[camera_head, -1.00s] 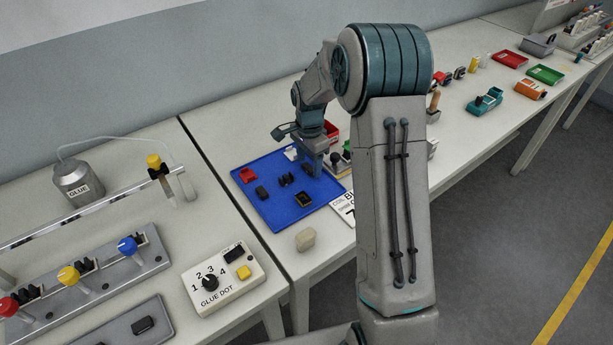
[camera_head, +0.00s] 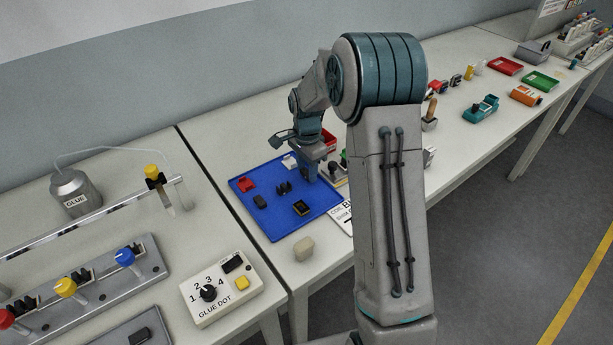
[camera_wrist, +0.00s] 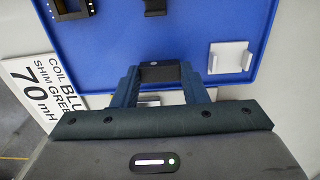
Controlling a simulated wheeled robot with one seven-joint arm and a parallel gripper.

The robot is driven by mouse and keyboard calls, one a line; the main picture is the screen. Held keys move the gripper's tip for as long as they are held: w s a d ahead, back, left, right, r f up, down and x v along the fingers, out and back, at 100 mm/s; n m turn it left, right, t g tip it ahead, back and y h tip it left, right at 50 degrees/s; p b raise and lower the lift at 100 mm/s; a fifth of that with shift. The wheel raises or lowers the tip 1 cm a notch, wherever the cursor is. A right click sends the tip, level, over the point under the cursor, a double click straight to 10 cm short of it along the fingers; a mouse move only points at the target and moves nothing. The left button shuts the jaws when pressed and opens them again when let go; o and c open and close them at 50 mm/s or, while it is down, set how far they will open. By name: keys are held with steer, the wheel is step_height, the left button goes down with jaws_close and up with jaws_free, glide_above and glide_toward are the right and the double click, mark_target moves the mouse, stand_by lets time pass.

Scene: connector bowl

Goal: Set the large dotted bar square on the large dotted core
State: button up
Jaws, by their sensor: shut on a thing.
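My gripper (camera_wrist: 160,82) is shut on a dark bar (camera_wrist: 160,72), which lies across between the two fingertips in the wrist view. A small pale mark shows on the bar. In the head view my gripper (camera_head: 310,180) is low over the right part of the blue mat, and the bar is hidden there. A black core-like piece (camera_head: 283,188) with upright parts sits on the mat left of my gripper. It seems to be the dark piece (camera_wrist: 155,6) at the top edge of the wrist view, apart from the bar. I cannot make out dots on it.
The blue mat (camera_head: 270,222) also holds a black-and-gold coil piece (camera_head: 301,208), a small black block (camera_head: 260,202), a red piece (camera_head: 246,185) and a white piece (camera_wrist: 230,57). A printed card (camera_wrist: 40,88) lies beside the mat.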

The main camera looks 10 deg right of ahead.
mark_target(306, 173)
steer(key=shift+r+p, duration=1.05)
steer(key=shift+r, duration=0.85)
steer(key=shift+a+f, duration=0.1)
steer(key=shift+a, duration=0.05)
